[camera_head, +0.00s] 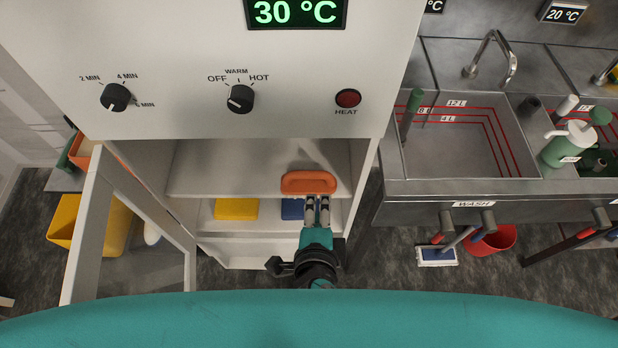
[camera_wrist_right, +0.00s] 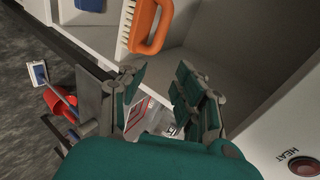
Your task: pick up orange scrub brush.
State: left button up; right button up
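The orange scrub brush (camera_head: 309,182) is at the front of a shelf in the open white cabinet. In the right wrist view the brush (camera_wrist_right: 150,28) shows its looped orange handle and pale bristles. My right gripper (camera_head: 317,204) is just in front of the brush and overlaps its lower edge in the head view. In the right wrist view my right gripper (camera_wrist_right: 161,76) has its fingers apart with nothing between them, and the brush lies beyond the fingertips. My left gripper is in neither view.
A yellow item (camera_head: 236,209) and a blue item (camera_head: 292,210) are on the lower shelf. The cabinet door (camera_head: 88,235) stands open at the left. The steel sink counter (camera_head: 430,190) is at the right, with a red bucket (camera_head: 497,240) below.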

jog(key=p, duration=0.2)
send_near(313, 176)
jog(key=shift+g+y, duration=0.3)
jog(key=shift+g, duration=0.1)
jog(key=x, duration=0.5)
jog(key=shift+w+d+r, duration=0.1)
jog(key=shift+w+d, duration=0.2)
jog(key=shift+d, duration=0.05)
jog(key=p+x, duration=0.1)
jog(key=x, duration=0.4)
jog(key=shift+w+a+p, duration=0.15)
jog(key=shift+w+p, duration=0.05)
jog(key=shift+p, duration=0.2)
jog(key=shift+w+f, duration=0.25)
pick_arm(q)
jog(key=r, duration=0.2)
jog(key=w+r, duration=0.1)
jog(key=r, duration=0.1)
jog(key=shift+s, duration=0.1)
pick_arm(e)
jog(key=shift+s, duration=0.1)
jog(key=shift+c, duration=0.2)
grip_shut()
